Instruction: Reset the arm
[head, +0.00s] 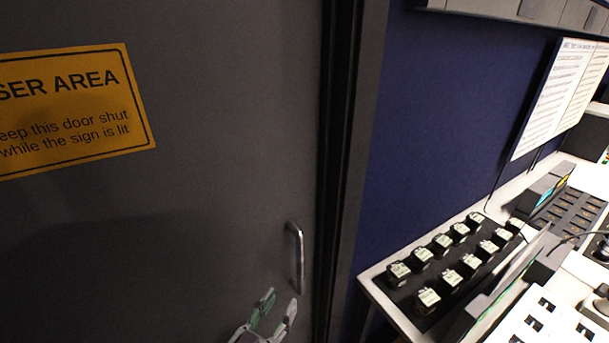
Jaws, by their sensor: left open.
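My left gripper (279,302) shows at the bottom of the head view, in front of the grey door (190,220). Its two fingers, pale with a green part, point up and stand apart, with nothing between them. The gripper shows just below the silver door handle (298,256); I cannot tell whether they touch. The rest of the left arm is out of the frame. My right gripper is not in view.
A yellow sign (75,112) is on the door. A dark door frame (345,170) and a blue wall (440,130) stand to its right. A white bench (378,277) at the right holds a dark tray with several labelled black blocks (443,244) and other equipment.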

